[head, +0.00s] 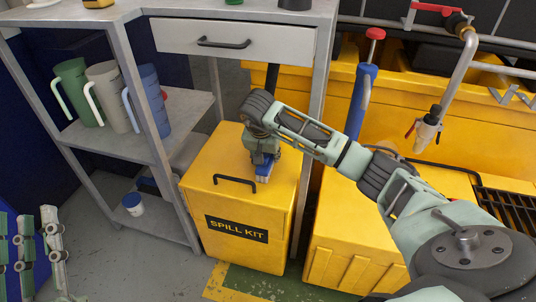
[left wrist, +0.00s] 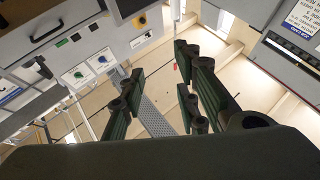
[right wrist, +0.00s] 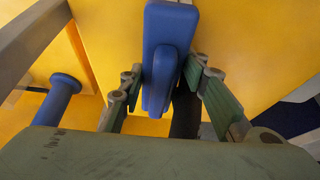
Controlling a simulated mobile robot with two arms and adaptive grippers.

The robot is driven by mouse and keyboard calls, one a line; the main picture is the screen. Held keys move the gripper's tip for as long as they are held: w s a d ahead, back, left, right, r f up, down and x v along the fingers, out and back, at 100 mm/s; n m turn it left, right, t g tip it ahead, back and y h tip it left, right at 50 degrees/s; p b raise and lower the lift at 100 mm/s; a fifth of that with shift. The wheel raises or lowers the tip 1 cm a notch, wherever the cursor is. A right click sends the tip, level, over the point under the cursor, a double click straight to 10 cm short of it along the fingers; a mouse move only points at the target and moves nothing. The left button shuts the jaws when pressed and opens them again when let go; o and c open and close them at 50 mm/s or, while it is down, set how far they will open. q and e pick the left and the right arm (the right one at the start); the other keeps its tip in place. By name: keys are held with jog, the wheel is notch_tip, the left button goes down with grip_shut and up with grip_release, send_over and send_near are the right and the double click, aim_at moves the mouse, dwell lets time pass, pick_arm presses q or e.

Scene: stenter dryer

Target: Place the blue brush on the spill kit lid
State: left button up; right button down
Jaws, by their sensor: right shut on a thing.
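The blue brush (head: 263,175) is over the top of the yellow spill kit, with pale bristles at its lower end. My right gripper (head: 262,158) is shut on it above the lid. In the right wrist view the brush (right wrist: 170,35) lies between the fingers (right wrist: 168,95), against a yellow background. I cannot tell whether it touches the lid. The spill kit lid (head: 212,150) is flat and yellow, above a black front handle. My left gripper (left wrist: 160,95) is open and empty in the left wrist view, with its fingers apart.
A grey shelf unit (head: 140,110) with several jugs (head: 105,95) stands left of the spill kit. A drawer (head: 235,40) sits above and behind the kit. A blue post with a red knob (head: 375,33) and yellow machinery (head: 440,110) are close on the right.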

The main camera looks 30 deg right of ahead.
jog(key=shift+f, duration=0.1)
jog(key=c, duration=1.3)
grip_release()
